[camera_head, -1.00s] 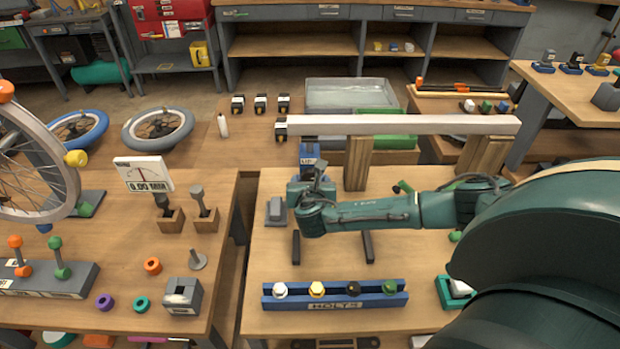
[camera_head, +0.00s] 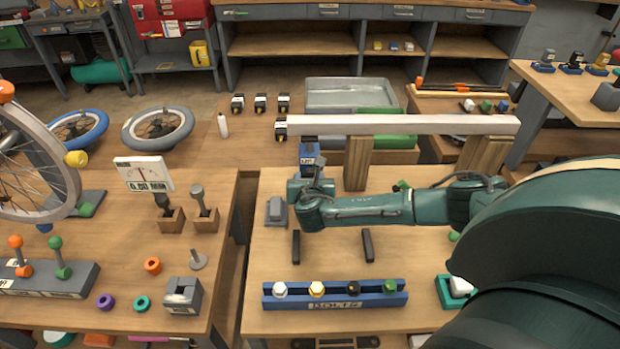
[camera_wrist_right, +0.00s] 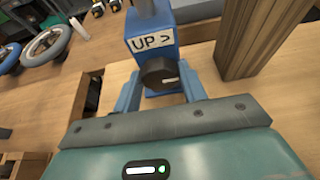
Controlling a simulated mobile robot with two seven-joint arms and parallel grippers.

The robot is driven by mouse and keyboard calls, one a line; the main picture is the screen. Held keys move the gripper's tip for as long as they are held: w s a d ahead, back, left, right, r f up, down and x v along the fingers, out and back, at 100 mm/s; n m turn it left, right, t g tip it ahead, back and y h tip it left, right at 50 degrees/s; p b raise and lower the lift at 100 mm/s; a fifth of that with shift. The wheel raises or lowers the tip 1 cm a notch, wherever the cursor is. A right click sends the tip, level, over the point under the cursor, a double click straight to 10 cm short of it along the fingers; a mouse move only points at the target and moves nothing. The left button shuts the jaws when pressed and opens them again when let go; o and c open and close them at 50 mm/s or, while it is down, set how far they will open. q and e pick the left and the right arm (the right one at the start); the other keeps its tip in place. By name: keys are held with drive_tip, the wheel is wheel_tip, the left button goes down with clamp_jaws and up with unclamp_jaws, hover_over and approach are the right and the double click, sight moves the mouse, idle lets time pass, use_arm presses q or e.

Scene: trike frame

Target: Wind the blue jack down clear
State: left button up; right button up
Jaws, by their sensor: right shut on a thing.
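The blue jack (camera_head: 310,153) stands under the left part of the pale beam (camera_head: 400,124), with a grey post at its top. I cannot tell whether post and beam touch. In the right wrist view the jack (camera_wrist_right: 150,33) carries a white label reading "UP" with an arrow. My right gripper (camera_head: 310,180) is at the jack's near side. In the wrist view its fingers (camera_wrist_right: 159,88) are closed around the dark round knob (camera_wrist_right: 158,72) on the jack's face. My left gripper is not in view.
Two wooden blocks (camera_head: 357,164) (camera_head: 486,153) stand under the beam. A grey block (camera_head: 276,211) sits left of my gripper. A blue bolt rack (camera_head: 335,301) lies at the front.

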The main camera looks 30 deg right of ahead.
drive_tip(key=shift+c, duration=0.7)
